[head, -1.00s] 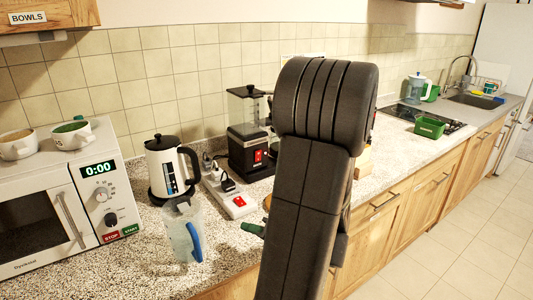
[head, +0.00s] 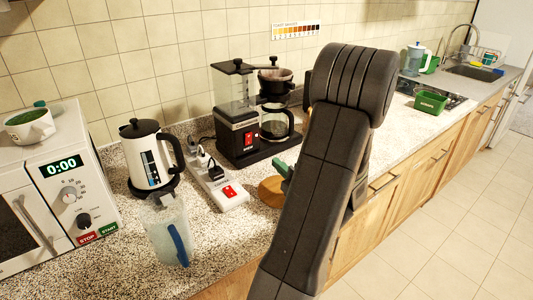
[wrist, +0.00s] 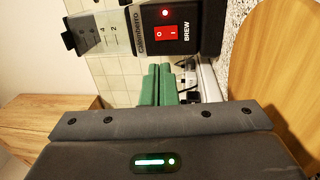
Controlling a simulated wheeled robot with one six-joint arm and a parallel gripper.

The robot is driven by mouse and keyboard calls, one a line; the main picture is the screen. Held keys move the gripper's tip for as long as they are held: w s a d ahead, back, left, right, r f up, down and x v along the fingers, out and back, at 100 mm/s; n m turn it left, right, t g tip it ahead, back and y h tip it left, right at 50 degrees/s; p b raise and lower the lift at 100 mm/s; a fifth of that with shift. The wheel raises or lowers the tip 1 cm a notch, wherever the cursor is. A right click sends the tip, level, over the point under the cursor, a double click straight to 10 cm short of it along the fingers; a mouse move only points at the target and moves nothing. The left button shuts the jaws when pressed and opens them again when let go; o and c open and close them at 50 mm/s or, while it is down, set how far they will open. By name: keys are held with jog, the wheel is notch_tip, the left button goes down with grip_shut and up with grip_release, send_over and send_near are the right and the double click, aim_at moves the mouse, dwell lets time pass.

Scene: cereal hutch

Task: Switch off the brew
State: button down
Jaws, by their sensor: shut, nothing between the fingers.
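The coffee maker (head: 222,121) stands on the counter against the tiled wall, with a glass carafe (head: 275,124) at its right. Its red rocker switch (head: 248,139) is on the front. In the wrist view the switch (wrist: 166,33) is marked O and I beside the word BREW, and a small red light (wrist: 165,13) glows next to it. My gripper (wrist: 158,67) has its green fingers together, empty, apart from the switch. In the head view my gripper (head: 283,168) is in front of the coffee maker, partly hidden by my arm.
A power strip (head: 211,178) with its own red switch lies left of my gripper. A kettle (head: 142,157), a clear jug (head: 168,232) and a microwave (head: 58,190) stand further left. A round wooden board (head: 271,191) is close to my gripper.

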aim_at(248, 136)
jog(key=p+x, duration=0.2)
jog(key=x, duration=1.1)
jog(key=shift+w, duration=0.1)
jog(key=shift+a+r, duration=0.1)
jog(key=shift+r, duration=0.05)
jog(key=shift+w+a+r+p, duration=0.1)
jog(key=shift+w+r+p, duration=0.1)
jog(key=shift+p, duration=0.1)
jog(key=shift+s+f, duration=0.1)
jog(key=shift+s, duration=0.1)
jog(key=r+v, duration=0.3)
jog(key=v, duration=1)
jog(key=shift+s+d+b, duration=0.3)
jog(key=shift+s+d, duration=0.05)
